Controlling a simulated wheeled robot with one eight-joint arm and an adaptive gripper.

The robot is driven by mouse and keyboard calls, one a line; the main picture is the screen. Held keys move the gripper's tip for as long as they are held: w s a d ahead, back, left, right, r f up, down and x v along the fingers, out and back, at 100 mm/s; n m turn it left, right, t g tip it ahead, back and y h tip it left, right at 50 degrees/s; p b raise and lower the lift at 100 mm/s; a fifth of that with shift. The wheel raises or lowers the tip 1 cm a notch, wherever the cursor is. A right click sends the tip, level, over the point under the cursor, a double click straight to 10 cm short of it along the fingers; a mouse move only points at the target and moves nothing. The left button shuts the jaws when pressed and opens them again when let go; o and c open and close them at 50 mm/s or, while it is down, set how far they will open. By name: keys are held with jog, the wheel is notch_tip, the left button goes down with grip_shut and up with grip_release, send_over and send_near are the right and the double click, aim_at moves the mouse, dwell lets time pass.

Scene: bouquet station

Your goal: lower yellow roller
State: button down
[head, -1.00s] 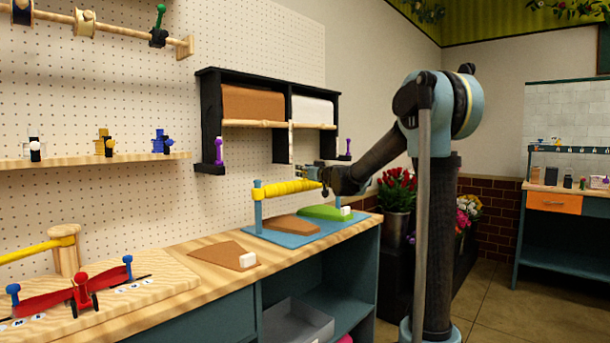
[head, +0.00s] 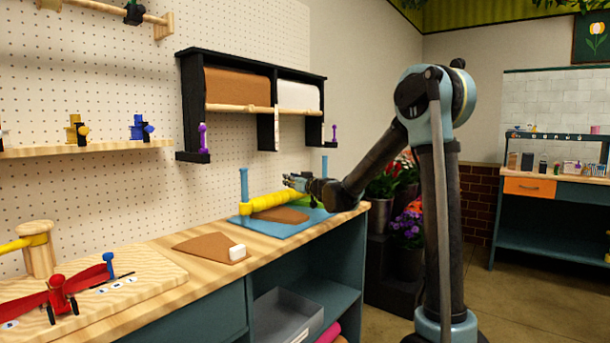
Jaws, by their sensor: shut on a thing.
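The yellow roller (head: 268,201) lies low, close over the blue base (head: 243,223), beside the brown wedge-shaped piece (head: 284,215) on it. Blue posts (head: 244,185) rise at the base's left and far right. My gripper (head: 298,183) is at the roller's right end and is shut on it. My fingers are small in the picture and partly hide that end.
A black shelf unit (head: 190,100) with brown and white rolls hangs above.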

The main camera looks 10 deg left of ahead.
jog(key=shift+f, duration=0.4)
jog(key=c, duration=1.4)
grip_release()
jog(key=shift+d, duration=0.1)
jog(key=shift+o, duration=0.2)
jog(key=v, duration=1.1)
jog(key=shift+s+d, duration=0.25)
jog(key=shift+d, duration=0.1)
